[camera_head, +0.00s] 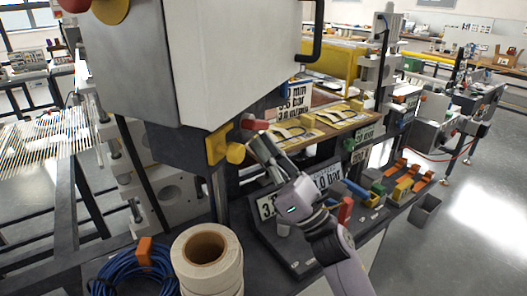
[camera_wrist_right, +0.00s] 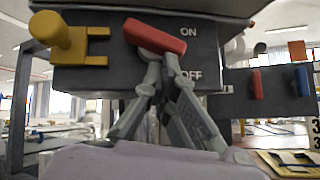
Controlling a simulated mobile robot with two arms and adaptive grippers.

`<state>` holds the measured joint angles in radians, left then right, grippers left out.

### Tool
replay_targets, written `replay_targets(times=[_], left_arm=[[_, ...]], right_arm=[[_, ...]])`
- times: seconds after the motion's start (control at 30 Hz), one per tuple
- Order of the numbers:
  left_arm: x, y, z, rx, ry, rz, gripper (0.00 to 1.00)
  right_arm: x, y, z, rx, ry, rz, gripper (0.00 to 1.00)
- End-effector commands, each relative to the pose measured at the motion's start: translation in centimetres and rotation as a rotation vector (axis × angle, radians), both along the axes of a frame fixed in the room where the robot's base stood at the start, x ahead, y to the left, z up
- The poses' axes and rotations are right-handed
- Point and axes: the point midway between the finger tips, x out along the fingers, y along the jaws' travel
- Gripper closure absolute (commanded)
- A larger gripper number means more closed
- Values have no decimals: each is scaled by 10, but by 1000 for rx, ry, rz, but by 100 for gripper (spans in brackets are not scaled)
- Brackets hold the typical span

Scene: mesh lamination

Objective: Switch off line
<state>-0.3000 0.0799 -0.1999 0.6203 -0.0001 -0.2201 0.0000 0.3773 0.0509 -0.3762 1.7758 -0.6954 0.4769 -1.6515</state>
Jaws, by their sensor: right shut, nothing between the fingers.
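The switch is a red handle (camera_wrist_right: 154,36) on a dark panel (camera_wrist_right: 205,52) marked ON above and OFF below. The handle lies nearly level, tilted down to the right, beside the ON mark. In the head view my right gripper (camera_head: 262,146) reaches up from the lower right. My left gripper is not in view.
A yellow knob and bracket (camera_wrist_right: 68,38) sit left of the handle. The grey housing (camera_head: 235,55) overhangs. Below are a cream roll (camera_head: 200,275), a blue cable coil (camera_head: 115,275) and a panel with number signs (camera_head: 325,178). Other levers, red (camera_wrist_right: 256,84) and blue (camera_wrist_right: 302,80), stand to the right.

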Motion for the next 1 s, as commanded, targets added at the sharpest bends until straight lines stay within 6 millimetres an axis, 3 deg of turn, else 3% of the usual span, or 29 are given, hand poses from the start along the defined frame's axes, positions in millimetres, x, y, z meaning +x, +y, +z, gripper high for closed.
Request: replay_targets(times=[1.0], left_arm=[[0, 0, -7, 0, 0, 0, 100]], right_arm=[[1, -1, 0, -10, -24, -1, 100]])
